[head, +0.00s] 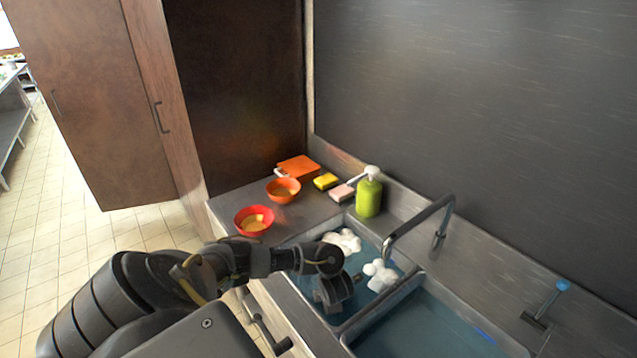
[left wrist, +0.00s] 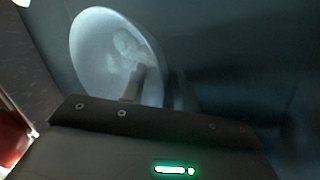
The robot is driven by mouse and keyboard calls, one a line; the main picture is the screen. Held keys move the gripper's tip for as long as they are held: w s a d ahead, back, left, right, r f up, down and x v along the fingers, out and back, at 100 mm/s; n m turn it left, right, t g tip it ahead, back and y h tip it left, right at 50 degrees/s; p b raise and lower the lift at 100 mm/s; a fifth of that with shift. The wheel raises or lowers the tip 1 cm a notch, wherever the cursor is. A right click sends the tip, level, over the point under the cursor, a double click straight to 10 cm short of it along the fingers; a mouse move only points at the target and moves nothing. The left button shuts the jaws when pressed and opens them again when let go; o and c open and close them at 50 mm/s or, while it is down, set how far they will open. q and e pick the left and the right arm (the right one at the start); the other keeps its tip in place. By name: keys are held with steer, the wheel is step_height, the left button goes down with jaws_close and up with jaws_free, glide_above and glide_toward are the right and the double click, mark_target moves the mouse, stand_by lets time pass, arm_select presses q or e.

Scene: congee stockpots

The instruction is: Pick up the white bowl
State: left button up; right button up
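The white bowl (left wrist: 92,58) shows in the left wrist view, tilted, with its round opening toward the camera and pale foam-like patches inside. It appears to be in the sink water. My left gripper (head: 334,290) points down into the left sink basin in the head view and hides the bowl there. In the left wrist view one dark finger (left wrist: 136,84) overlaps the bowl's inside. A dim second finger shape lies just beyond the bowl's right rim. I cannot tell whether the fingers press on the rim. My right gripper is out of view.
A red bowl (head: 254,220) and an orange bowl (head: 284,189) stand on the counter left of the sink. A green soap bottle (head: 368,196), sponges (head: 326,181) and a faucet (head: 420,220) are behind the basin. White foam (head: 345,240) floats there. The right basin (head: 425,325) holds water.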

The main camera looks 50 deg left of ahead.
arm_select(q)
jaws_close()
step_height(320, 180, up, 9)
steer(key=p, duration=0.6)
steer(key=shift+r+p, duration=0.55)
